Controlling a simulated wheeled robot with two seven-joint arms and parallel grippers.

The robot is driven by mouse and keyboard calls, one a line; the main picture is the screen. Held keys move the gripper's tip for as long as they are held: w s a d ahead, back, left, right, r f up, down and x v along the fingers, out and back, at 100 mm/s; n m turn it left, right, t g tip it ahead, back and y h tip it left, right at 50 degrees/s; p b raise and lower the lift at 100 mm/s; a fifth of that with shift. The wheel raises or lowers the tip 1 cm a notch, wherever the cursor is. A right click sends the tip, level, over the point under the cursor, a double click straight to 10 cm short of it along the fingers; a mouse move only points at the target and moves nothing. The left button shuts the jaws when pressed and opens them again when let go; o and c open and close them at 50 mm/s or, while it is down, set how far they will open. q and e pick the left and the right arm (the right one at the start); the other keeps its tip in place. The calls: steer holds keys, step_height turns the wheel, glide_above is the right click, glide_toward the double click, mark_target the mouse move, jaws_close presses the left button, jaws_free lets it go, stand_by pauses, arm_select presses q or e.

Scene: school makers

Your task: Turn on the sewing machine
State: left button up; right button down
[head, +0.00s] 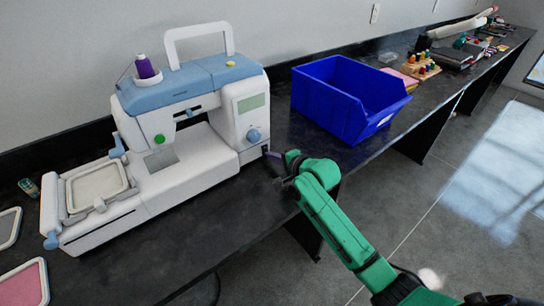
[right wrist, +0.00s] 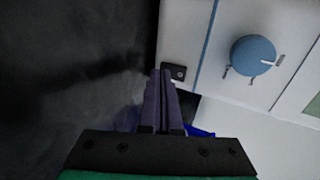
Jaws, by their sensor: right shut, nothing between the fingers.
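The white and blue sewing machine (head: 190,178) stands on the dark counter in the head view. Its blue dial (head: 253,135) and screen (head: 251,103) are on its right end. In the right wrist view its white side (right wrist: 222,85) fills the right, with the dial (right wrist: 252,55) and a small black switch (right wrist: 174,71) low on the side. My right gripper (head: 267,154) is shut and empty beside the machine's right end. In the right wrist view its fingertips (right wrist: 160,74) are right beside the switch; I cannot tell whether they touch. My left gripper is not in view.
A blue open bin (head: 335,112) stands on the counter right of the machine. Thread spools on a wooden stand (head: 420,70) are farther back. Framed hoops (head: 22,283) lie at the left. The counter's front edge runs beneath my right arm.

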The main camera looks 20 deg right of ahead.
steer(key=shift+w, duration=0.25)
steer(key=shift+a+f, duration=0.1)
steer(key=shift+f, duration=0.05)
steer(key=shift+t, duration=0.3)
steer(key=shift+w+r+p, duration=0.15)
steer(key=shift+r+p, duration=0.85)
steer(key=shift+r, duration=0.1)
steer(key=shift+f, duration=0.15)
